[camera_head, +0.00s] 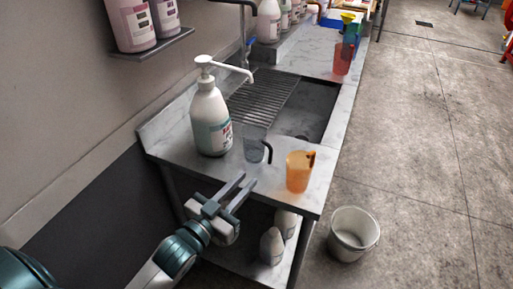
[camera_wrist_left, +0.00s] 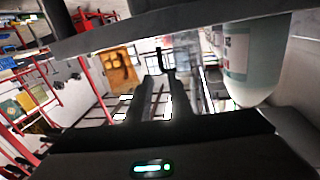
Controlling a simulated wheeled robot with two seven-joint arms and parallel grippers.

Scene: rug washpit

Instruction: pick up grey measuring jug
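The grey measuring jug (camera_head: 254,147) is translucent with a dark handle on its right side. It stands upright on the near part of the steel counter, between a white pump bottle (camera_head: 211,122) and an orange jug (camera_head: 299,172). In the left wrist view the jug (camera_wrist_left: 187,68) is pale and hard to make out, with its dark handle beside it. My left gripper (camera_head: 249,177) is in front of the counter's near edge, short of the jug and apart from it. Its two fingers are parted with nothing between them. My right gripper is not in view.
The orange jug also shows in the left wrist view (camera_wrist_left: 121,66). Behind the grey jug is a sink with a ribbed drainer (camera_head: 264,98). Bottles (camera_head: 272,246) stand on the lower shelf. A white bucket (camera_head: 353,234) is on the floor at right.

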